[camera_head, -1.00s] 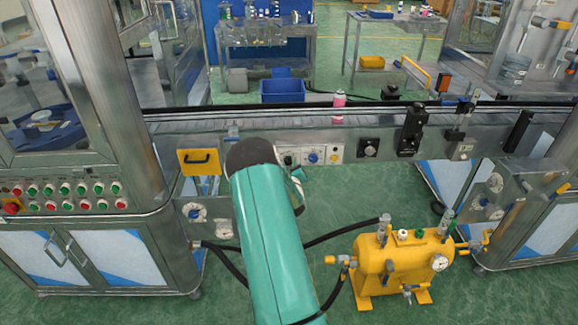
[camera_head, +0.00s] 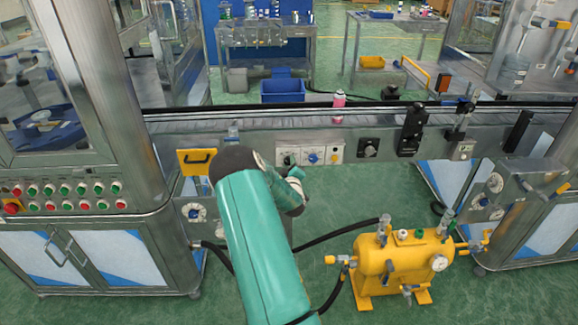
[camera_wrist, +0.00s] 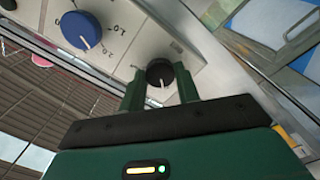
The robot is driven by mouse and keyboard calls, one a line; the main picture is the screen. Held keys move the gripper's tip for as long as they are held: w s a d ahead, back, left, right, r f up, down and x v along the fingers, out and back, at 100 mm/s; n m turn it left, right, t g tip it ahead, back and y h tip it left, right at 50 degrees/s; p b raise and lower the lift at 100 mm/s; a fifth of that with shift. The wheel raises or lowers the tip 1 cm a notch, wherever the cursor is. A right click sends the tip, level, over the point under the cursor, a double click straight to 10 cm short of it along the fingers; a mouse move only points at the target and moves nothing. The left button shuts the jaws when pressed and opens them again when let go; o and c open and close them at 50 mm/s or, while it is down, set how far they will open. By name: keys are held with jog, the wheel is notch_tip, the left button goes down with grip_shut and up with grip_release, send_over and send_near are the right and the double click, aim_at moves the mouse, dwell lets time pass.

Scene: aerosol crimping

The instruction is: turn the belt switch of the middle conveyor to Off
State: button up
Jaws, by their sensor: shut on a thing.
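The middle conveyor's switch panel (camera_head: 323,156) is a pale plate on the belt's front rail in the head view. It carries a blue knob (camera_head: 313,157) and a dark knob at its left end. In the wrist view, the black switch knob (camera_wrist: 160,71) has a white pointer line and sits between the two green fingers of my gripper (camera_wrist: 160,88). My gripper is shut on this knob. The blue dial (camera_wrist: 81,30) with printed numbers is beside it. The switch's Off and On labels cannot be read. In the head view, my arm hides most of my gripper.
A pink can (camera_head: 339,99) stands on the belt above the panel. A yellow flap (camera_head: 197,162) is left of the panel, and a black knob box (camera_head: 368,148) is right of it. A yellow tank (camera_head: 393,262) with hoses stands on the floor below.

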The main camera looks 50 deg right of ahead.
jog(key=o, duration=1)
jog(key=v, duration=1.3)
jog(key=shift+s+a, duration=0.25)
jog(key=shift+s, duration=0.1)
